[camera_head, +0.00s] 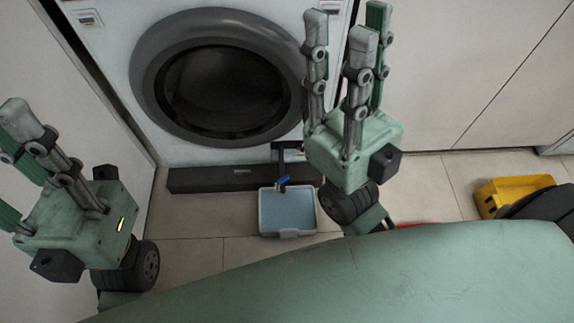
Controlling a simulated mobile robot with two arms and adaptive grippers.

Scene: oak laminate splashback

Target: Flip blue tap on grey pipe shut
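The blue tap (283,180) is small and sits low in front of the washing machine, above a grey-rimmed tray of bluish water (262,213). The tap handle's exact angle is too small to tell. My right gripper (346,28) points up, fingers apart and empty, up and to the right of the tap in the picture. My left gripper (12,122) is at the left edge, partly cut off, its visible fingers apart and empty, far from the tap.
The washing machine (90,62) with its round dark door (216,90) stands behind. A yellow crate (487,199) is on the tiled floor at right, beside something dark. A red thing (408,225) shows slightly behind my body. Pale cabinet fronts (455,60) close off the right.

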